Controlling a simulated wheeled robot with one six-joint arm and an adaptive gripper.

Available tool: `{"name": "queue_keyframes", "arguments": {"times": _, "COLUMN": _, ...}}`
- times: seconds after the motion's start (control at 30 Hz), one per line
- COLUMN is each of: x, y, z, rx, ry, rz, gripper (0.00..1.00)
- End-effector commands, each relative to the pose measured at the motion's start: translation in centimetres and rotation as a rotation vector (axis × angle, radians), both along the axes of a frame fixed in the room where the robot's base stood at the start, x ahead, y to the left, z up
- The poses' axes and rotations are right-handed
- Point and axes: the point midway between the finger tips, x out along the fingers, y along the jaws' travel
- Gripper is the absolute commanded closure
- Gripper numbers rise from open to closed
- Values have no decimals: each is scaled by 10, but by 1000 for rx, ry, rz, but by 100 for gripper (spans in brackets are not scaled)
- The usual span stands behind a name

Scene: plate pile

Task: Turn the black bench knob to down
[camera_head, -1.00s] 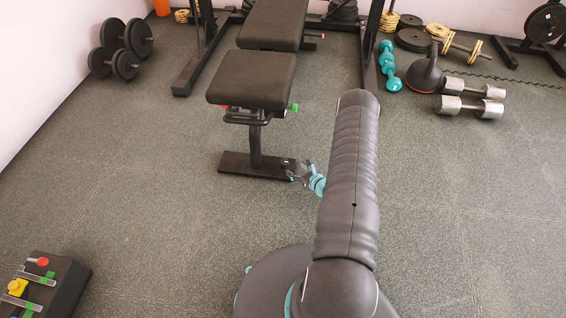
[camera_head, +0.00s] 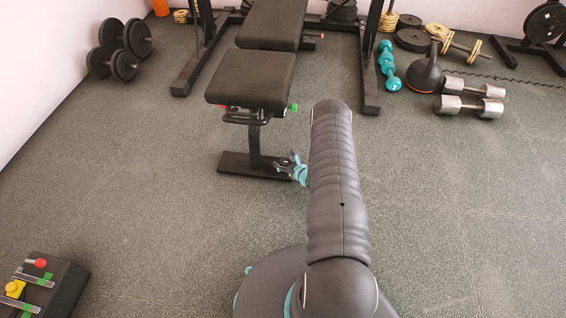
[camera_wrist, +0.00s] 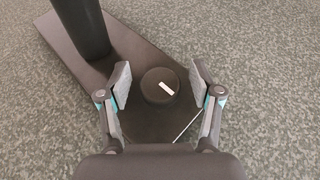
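The black bench knob (camera_wrist: 153,92) is a round disc with a short white mark on its top, in the wrist view. The mark lies right of the disc's centre and slants slightly. The knob sits on the dark base plate of the bench (camera_wrist: 135,125). My gripper (camera_wrist: 161,82) is open, with one finger on each side of the knob and a gap on both sides. In the head view my gripper (camera_head: 291,164) is low at the right end of the bench's base (camera_head: 237,163); the knob cannot be made out there.
The bench post (camera_wrist: 80,25) rises left of the knob. The bench seat (camera_head: 252,80) is above and behind my gripper. A black box with coloured controls (camera_head: 62,288) lies at lower left. Dumbbells (camera_head: 472,98) and a kettlebell (camera_head: 425,72) stand at right. The floor between is clear.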

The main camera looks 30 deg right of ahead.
Motion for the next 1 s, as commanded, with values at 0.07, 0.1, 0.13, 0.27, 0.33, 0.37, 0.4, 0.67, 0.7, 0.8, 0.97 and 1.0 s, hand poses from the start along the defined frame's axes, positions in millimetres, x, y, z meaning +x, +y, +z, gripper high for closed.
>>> {"name": "queue_keyframes", "arguments": {"times": 0.07, "x": 0, "y": 0, "z": 0, "rx": 0, "ry": 0, "rz": 0, "gripper": 59}}
{"name": "queue_keyframes", "arguments": {"times": 0.1, "x": 0, "y": 0, "z": 0, "rx": 0, "ry": 0, "rz": 0, "gripper": 69}}
{"name": "queue_keyframes", "arguments": {"times": 0.13, "x": 0, "y": 0, "z": 0, "rx": 0, "ry": 0, "rz": 0, "gripper": 77}}
{"name": "queue_keyframes", "arguments": {"times": 0.27, "x": 0, "y": 0, "z": 0, "rx": 0, "ry": 0, "rz": 0, "gripper": 95}}
{"name": "queue_keyframes", "arguments": {"times": 0.33, "x": 0, "y": 3, "z": 0, "rx": -1, "ry": 0, "rz": 1, "gripper": 95}}
{"name": "queue_keyframes", "arguments": {"times": 0.37, "x": 0, "y": 3, "z": 0, "rx": -1, "ry": 0, "rz": 4, "gripper": 95}}
{"name": "queue_keyframes", "arguments": {"times": 0.4, "x": 0, "y": 2, "z": 0, "rx": -1, "ry": -1, "rz": 8, "gripper": 95}}
{"name": "queue_keyframes", "arguments": {"times": 0.67, "x": 1, "y": -1, "z": -3, "rx": -3, "ry": -2, "rz": 84, "gripper": 95}}
{"name": "queue_keyframes", "arguments": {"times": 0.7, "x": 1, "y": -1, "z": -4, "rx": -2, "ry": -3, "rz": 106, "gripper": 95}}
{"name": "queue_keyframes", "arguments": {"times": 0.8, "x": 2, "y": -2, "z": -5, "rx": -4, "ry": -4, "rz": 175, "gripper": 95}}
{"name": "queue_keyframes", "arguments": {"times": 0.97, "x": 1, "y": -3, "z": -5, "rx": -5, "ry": -4, "rz": 313, "gripper": 95}}
{"name": "queue_keyframes", "arguments": {"times": 1.0, "x": 2, "y": -3, "z": -5, "rx": -5, "ry": -4, "rz": 349, "gripper": 95}}
